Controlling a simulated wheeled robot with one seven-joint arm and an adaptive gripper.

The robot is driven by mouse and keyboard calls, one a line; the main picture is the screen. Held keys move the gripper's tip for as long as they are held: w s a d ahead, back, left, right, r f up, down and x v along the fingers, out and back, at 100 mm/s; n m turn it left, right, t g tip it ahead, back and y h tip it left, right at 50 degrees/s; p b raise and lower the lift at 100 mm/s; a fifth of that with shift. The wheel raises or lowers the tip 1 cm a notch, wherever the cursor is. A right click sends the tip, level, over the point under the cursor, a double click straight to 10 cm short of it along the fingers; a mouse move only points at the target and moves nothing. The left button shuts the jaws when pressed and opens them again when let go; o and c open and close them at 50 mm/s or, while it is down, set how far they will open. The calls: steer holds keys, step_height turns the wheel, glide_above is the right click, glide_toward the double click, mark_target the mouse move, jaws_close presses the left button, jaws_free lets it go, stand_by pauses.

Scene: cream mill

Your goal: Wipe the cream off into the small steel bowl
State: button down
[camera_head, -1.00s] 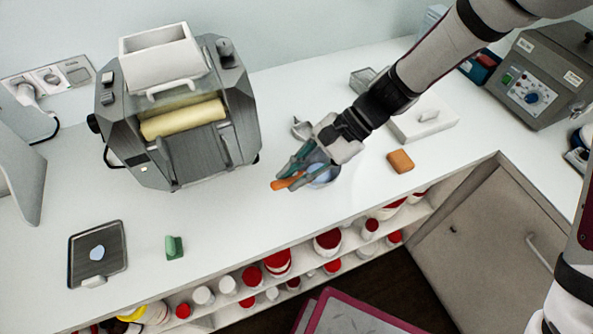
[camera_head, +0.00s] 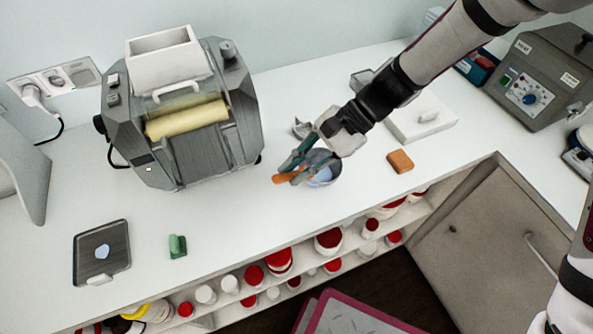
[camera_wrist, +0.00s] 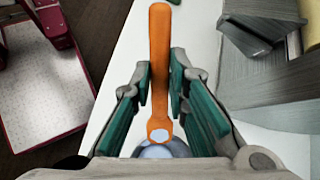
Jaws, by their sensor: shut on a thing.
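My gripper (camera_head: 291,169) is shut on an orange spatula (camera_head: 284,178), and its green finger pads sit either side of the handle. In the wrist view the spatula (camera_wrist: 159,60) runs lengthwise between the fingers. Its near end carries a pale blue-white patch of cream (camera_wrist: 159,136) and lies over the small steel bowl (camera_wrist: 177,149). In the head view the bowl (camera_head: 337,168) stands on the counter just beneath and right of the fingers, partly hidden by them. A pale blue patch shows at the bowl; whether it lies inside or on the spatula I cannot tell.
The roller mill (camera_head: 205,150) stands left of my gripper. A dark tray (camera_head: 87,262) with a pale blue blob and a green block (camera_head: 177,246) are at front left. An orange-brown block (camera_head: 400,161) and a white slab (camera_head: 440,128) lie right.

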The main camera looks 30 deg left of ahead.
steer(key=shift+r+p, duration=0.65)
steer(key=shift+r, duration=1.35)
